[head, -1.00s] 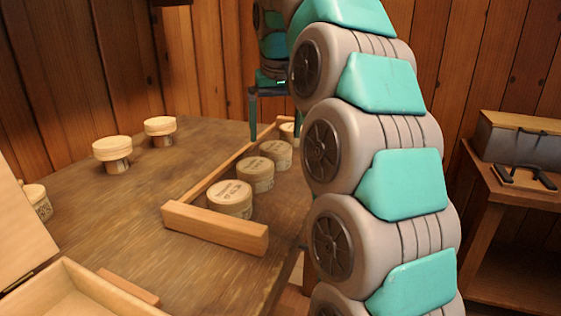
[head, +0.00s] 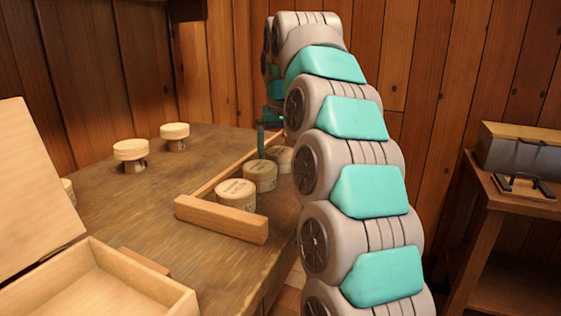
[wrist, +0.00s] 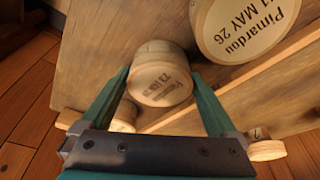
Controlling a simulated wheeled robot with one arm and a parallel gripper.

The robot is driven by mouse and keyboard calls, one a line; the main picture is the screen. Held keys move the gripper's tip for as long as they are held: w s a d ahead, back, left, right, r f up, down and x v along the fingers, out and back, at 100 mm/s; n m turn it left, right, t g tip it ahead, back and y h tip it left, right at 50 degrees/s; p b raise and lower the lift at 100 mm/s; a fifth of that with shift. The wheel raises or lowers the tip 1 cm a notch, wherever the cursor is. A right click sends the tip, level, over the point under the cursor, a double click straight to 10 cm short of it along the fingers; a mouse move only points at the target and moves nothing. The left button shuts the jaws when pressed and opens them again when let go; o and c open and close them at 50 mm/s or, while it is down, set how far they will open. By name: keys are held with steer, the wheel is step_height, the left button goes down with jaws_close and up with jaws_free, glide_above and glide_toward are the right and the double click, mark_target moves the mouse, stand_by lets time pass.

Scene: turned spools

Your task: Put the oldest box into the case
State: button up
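My gripper (wrist: 160,75) is open. Its fingers stand on either side of a round pale box (wrist: 160,84) with a "Pimardou" label, "23" and a blurred month; I cannot tell if they touch it. In the head view one finger (head: 261,141) shows at the row, behind the middle box (head: 260,177); my arm hides the rest. A front box (head: 236,194) and a rear box (head: 280,158) stand in the same row. A larger-looking box (wrist: 243,28) in the wrist view reads "MAY 26", its day partly cut off. The open wooden case (head: 178,300) is at lower left, its lid (head: 35,185) raised.
A wooden rail (head: 220,219) borders the row of boxes. Two more boxes (head: 131,150) (head: 175,131) stand on short supports at the back left of the table (head: 130,215). Another (head: 68,190) is partly behind the lid. A side table with a grey chest (head: 520,148) is at right.

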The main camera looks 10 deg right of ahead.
steer(key=c, duration=1.1)
steer(key=shift+o, duration=0.2)
steer(key=shift+r, duration=0.1)
